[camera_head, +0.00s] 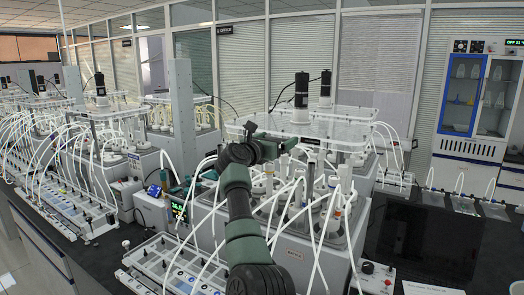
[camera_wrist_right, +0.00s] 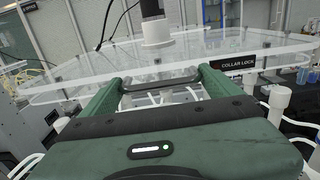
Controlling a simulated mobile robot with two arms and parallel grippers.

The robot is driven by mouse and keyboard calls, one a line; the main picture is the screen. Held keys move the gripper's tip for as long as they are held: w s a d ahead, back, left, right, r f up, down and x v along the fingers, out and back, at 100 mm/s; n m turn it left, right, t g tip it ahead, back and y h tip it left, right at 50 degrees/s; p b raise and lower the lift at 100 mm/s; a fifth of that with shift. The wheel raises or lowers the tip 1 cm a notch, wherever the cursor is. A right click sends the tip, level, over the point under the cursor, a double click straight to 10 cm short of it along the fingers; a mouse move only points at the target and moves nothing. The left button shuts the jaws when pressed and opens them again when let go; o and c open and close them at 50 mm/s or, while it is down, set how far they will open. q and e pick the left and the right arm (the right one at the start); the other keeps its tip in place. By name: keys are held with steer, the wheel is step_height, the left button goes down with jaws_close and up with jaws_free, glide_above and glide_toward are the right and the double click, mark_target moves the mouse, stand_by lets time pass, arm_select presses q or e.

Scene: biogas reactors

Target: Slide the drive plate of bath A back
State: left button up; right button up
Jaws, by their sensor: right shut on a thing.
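The drive plate (camera_head: 345,130) is a wide clear plate above the nearest bath (camera_head: 305,250), with a dark motor (camera_head: 301,92) on a white collar standing on it. The plate fills the top of the right wrist view (camera_wrist_right: 90,72). A dark handle bar (camera_wrist_right: 160,84) is at its near edge. My right gripper (camera_head: 284,144) is at this edge, its green fingers (camera_wrist_right: 163,85) at the two ends of the bar and shut on it. A black "COLLAR LOCK" label (camera_wrist_right: 238,64) is just right of the fingers. My left gripper is not in view.
White tubes and bottles crowd the bath under the plate. A red-button box (camera_head: 376,278) is at the front right.

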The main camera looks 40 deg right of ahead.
steer(key=o, duration=1.8)
steer(key=shift+s, duration=0.1)
steer(key=b+v, duration=0.3)
steer(key=v, duration=0.4)
steer(key=shift+s+a, duration=0.2)
steer(key=shift+a, duration=0.1)
